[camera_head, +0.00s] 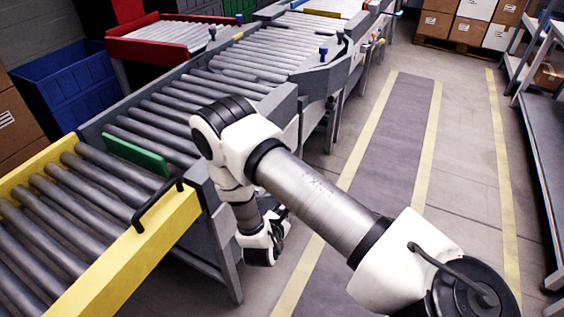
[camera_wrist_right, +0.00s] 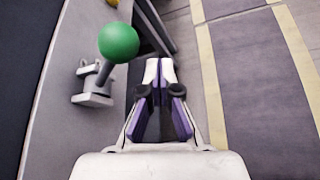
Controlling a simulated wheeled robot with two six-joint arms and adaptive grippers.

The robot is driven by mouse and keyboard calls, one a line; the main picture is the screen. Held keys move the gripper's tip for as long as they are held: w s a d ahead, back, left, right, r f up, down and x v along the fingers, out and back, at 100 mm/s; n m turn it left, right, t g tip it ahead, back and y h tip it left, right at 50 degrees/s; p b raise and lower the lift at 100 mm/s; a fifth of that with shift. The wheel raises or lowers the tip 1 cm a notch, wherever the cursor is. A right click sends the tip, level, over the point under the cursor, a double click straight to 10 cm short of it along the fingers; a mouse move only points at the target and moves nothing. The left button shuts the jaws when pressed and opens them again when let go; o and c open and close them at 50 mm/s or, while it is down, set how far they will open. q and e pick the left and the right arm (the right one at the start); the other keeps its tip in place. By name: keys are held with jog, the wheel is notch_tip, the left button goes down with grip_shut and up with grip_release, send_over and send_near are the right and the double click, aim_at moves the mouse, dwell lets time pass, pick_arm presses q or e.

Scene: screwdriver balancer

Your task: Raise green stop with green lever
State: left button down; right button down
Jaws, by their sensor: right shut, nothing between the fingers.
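The green stop (camera_head: 135,154) is a green bar lying across the conveyor between the rollers, just past the yellow section. The green lever shows in the right wrist view as a green ball knob (camera_wrist_right: 118,42) on a small grey bracket fixed to the conveyor's side. In the head view the lever is hidden behind my right arm. My right gripper (camera_head: 265,248) hangs beside the conveyor's side, pointing down. In the right wrist view the right gripper (camera_wrist_right: 160,70) is shut and empty, to the right of the green knob and apart from it. My left gripper is out of view.
A yellow frame (camera_head: 150,245) with a black handle (camera_head: 158,205) is at the near end of the conveyor. A blue bin (camera_head: 70,85) and a red-edged side conveyor (camera_head: 160,45) stand on the far left. The striped floor lane (camera_head: 385,140) on the right is clear.

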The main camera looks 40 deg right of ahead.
jog(key=shift+w+a+r+p, duration=0.1)
jog(key=shift+w+r+p, duration=0.3)
jog(key=shift+r, duration=0.3)
jog(key=shift+w+a+r+p, duration=0.1)
jog(key=shift+w+r+p, duration=0.25)
jog(key=shift+r, duration=0.3)
notch_tip(320, 180, down, 4)
jog(key=s+b, duration=0.2)
jog(key=s, duration=0.1)
jog(key=s+a+r+p, duration=0.1)
jog(key=a+r+p, duration=0.2)
jog(key=a, duration=0.6)
jog(key=shift+r+p, duration=0.4)
jog(key=shift+p, duration=0.55)
